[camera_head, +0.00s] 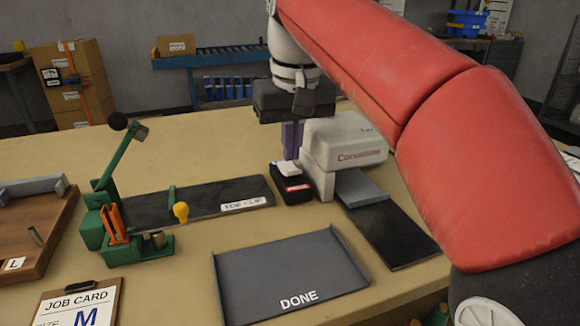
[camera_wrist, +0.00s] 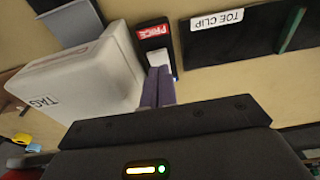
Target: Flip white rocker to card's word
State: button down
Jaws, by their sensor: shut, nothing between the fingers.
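A small black switch box (camera_head: 292,186) stands mid-table, left of the white machine. Its white rocker (camera_head: 286,170) is on top, above a red label that reads PRICE in the wrist view (camera_wrist: 154,32). The rocker also shows there (camera_wrist: 158,57), just beyond my fingertips. My gripper (camera_head: 291,146) points down behind the box, purple fingers together and empty; they also show in the wrist view (camera_wrist: 159,70). I cannot tell whether they touch the rocker. The job card (camera_head: 80,308) shows JOB CARD, SIZE and a blue M; its lower part is cut off.
The white machine (camera_head: 345,140) stands close right of the switch box. A dark TOE CLIP board (camera_head: 215,195) with a green clamp (camera_head: 115,190) lies left. A grey DONE tray (camera_head: 290,265) lies in front. A brown wooden tray (camera_head: 35,225) is far left.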

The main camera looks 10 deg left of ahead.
aim_at(292, 170)
jog(key=shift+f+b, duration=0.65)
jog(key=shift+f, duration=0.35)
dwell(0.3)
jog(key=shift+r, duration=0.1)
notch_tip(292, 170, up, 5)
jog(key=p, duration=0.5)
jog(key=shift+p, duration=0.35)
jog(key=shift+r, duration=0.95)
jog(key=shift+s, duration=0.15)
